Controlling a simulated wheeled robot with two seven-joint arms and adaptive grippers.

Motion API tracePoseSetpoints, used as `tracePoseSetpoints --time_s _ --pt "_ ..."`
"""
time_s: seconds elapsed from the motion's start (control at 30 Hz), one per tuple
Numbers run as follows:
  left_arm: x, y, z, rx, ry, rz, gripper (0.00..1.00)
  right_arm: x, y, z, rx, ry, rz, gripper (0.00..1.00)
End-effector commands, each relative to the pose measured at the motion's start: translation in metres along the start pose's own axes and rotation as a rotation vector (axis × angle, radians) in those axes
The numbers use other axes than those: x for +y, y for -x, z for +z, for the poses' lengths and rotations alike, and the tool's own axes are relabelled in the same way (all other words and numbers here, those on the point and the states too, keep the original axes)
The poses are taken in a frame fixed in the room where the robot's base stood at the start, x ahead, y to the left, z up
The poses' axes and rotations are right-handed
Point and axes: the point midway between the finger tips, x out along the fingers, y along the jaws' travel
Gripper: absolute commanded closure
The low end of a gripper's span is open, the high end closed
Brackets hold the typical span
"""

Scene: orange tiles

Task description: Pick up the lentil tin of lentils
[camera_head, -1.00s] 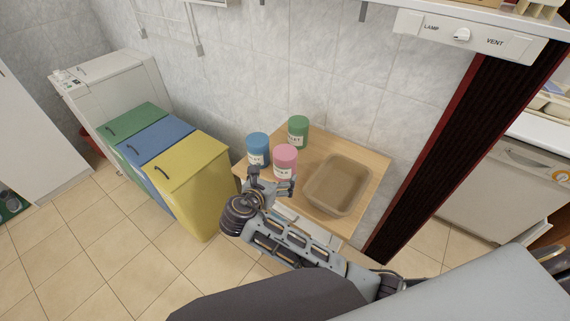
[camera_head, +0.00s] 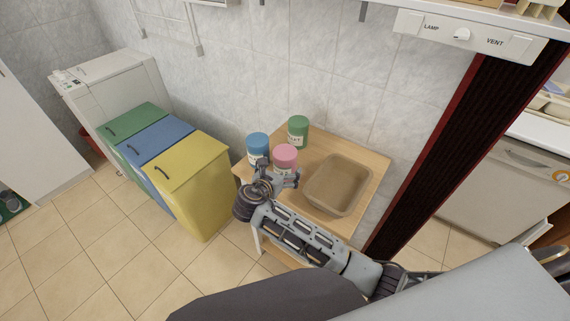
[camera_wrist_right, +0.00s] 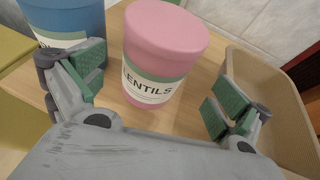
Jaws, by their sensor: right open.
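The lentil tin is pink with a white and green label reading "LENTILS" in the right wrist view (camera_wrist_right: 160,55). In the head view the pink tin (camera_head: 285,155) stands upright on a small wooden table (camera_head: 335,147), its lower part hidden by my gripper. My right gripper (camera_head: 277,180) is in front of the tin. In the wrist view the right gripper (camera_wrist_right: 155,92) is open, with green pads on either side of the tin and a gap to its right. My left gripper is not in view.
A blue tin (camera_head: 258,146) stands close to the left of the pink one, near a gripper finger in the wrist view. A green tin (camera_head: 298,130) stands behind. A beige basin (camera_head: 338,185) sits to the right. Coloured bins (camera_head: 185,165) stand left.

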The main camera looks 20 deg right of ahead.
Motion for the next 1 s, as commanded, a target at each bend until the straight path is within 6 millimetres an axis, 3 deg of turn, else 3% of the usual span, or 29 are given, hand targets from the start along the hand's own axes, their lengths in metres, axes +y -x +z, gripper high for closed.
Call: tracePoseSetpoints --time_s 0.43,0.97,1.0 --pt "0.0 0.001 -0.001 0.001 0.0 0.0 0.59 0.006 -0.042 0.001 0.0 0.0 0.001 0.0" --pt "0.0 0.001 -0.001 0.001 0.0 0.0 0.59 0.005 -0.045 0.0 0.0 0.0 0.001 0.0" --pt "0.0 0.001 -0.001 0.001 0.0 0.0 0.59 0.005 -0.045 0.0 0.0 0.0 0.001 0.04"
